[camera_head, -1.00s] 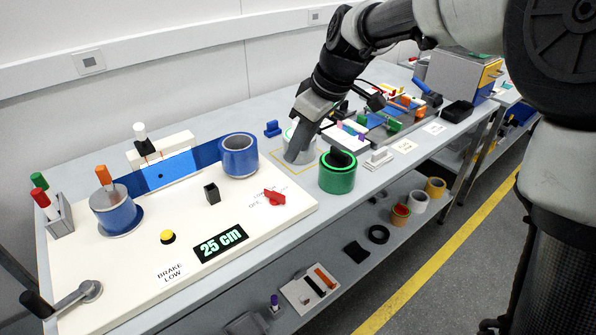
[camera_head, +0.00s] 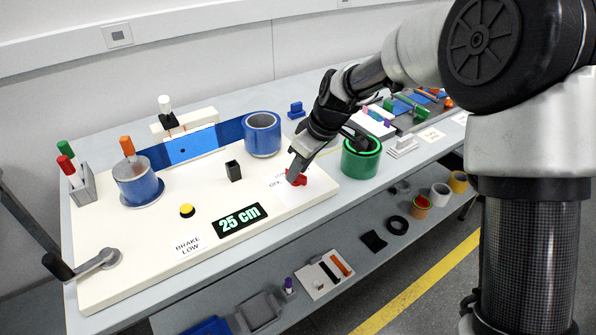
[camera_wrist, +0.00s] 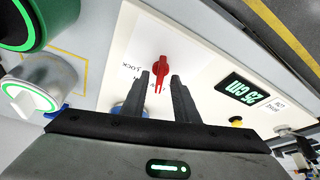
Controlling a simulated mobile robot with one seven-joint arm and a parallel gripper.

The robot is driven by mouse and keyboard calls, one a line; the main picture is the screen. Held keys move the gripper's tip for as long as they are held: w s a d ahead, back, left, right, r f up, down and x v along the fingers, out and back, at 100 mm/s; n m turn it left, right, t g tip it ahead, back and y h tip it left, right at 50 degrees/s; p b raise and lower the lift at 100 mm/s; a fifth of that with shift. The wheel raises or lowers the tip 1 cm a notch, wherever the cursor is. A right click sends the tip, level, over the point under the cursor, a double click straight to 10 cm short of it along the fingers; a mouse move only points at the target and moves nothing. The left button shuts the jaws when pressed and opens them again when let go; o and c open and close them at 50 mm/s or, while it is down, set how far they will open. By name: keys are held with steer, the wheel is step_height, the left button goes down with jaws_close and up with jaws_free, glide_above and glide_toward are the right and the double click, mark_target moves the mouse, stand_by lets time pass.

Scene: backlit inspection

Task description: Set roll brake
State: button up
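The red knob (camera_head: 299,180) sits on the right end of the cream board (camera_head: 130,252). In the wrist view the red knob (camera_wrist: 161,74) points along its plate, and the word LOCK is readable beside it. My gripper (camera_head: 293,168) is over the knob and partly hides it in the head view. In the wrist view my gripper (camera_wrist: 161,80) is open, with one fingertip on each side of the knob and a gap visible on both sides. I cannot tell how far the tips are above the board. A sign (camera_head: 187,245) reads BRAKE LOW. A display (camera_head: 240,219) reads 25 cm.
A blue roll (camera_head: 262,135) and a blue roll on a spindle (camera_head: 137,183) stand on the board, with a small black block (camera_head: 233,171) between. A green roll (camera_head: 361,158) stands close right of my gripper. A yellow button (camera_head: 187,210) and crank (camera_head: 95,260) are left.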

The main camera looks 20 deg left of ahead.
steer(key=shift+a+f, duration=0.15)
steer(key=shift+f, duration=0.25)
steer(key=shift+c, duration=0.4)
jaws_close()
